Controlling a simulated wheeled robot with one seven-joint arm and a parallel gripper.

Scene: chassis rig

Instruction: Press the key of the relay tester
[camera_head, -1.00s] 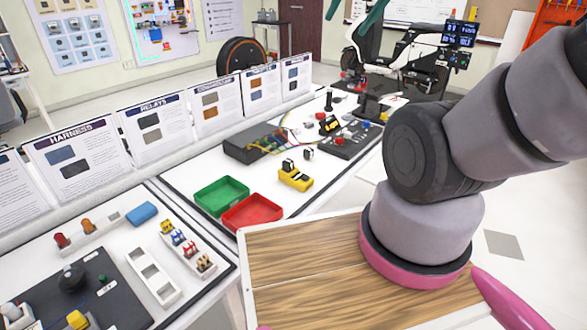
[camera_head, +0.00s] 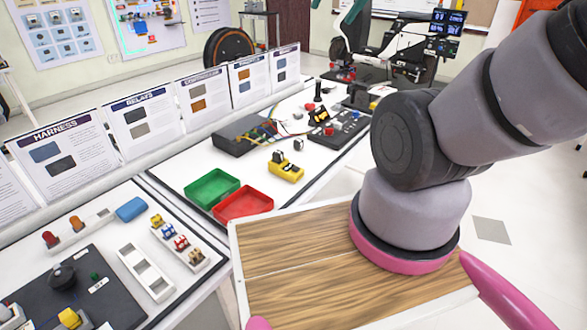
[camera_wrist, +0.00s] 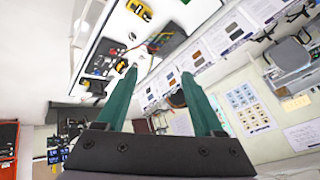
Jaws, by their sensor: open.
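A small yellow device (camera_head: 287,171) with black parts on top lies on the white bench right of the trays in the head view. It looks like the relay tester, but its key is too small to make out. It also seems to show near the top of the wrist view, as a yellow device (camera_wrist: 139,10). My gripper (camera_wrist: 159,76) shows in the wrist view with its two green fingers wide apart and nothing between them. It is well away from the bench top. I cannot clearly see it in the head view.
A green tray (camera_head: 212,187) and a red tray (camera_head: 243,203) stand left of the yellow device. A dark grey box (camera_head: 240,135) with wires and a black control panel (camera_head: 335,131) lie behind it. Upright cards (camera_head: 148,118) line the bench's back edge.

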